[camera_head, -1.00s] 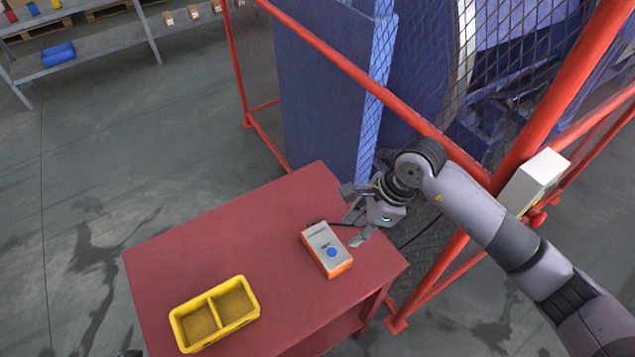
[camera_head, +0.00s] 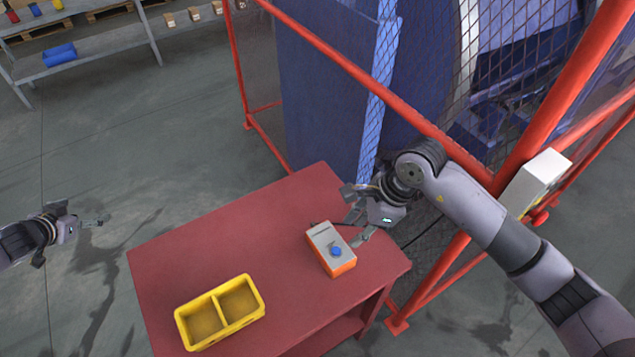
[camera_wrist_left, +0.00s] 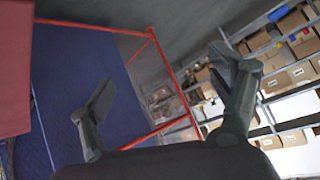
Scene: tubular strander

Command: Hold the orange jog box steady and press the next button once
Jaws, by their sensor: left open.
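The orange jog box (camera_head: 331,249) lies on the red table near its right edge. It has a grey top face with a round blue button (camera_head: 336,251) and a darker label or slot near its far end. My right gripper (camera_head: 354,229) is at the box's far right side, its fingers spread and pointing toward it; I cannot tell if they touch it. My left gripper (camera_head: 88,214) is open and empty, out left of the table and well away from the box. Its spread fingers also show in the left wrist view (camera_wrist_left: 168,92), with nothing between them.
The red table (camera_head: 270,215) holds a yellow two-compartment bin (camera_head: 220,312) at its front left. A red-framed mesh fence (camera_head: 350,68) stands behind and right, with a white box (camera_head: 538,180) on it. The table's back left is clear.

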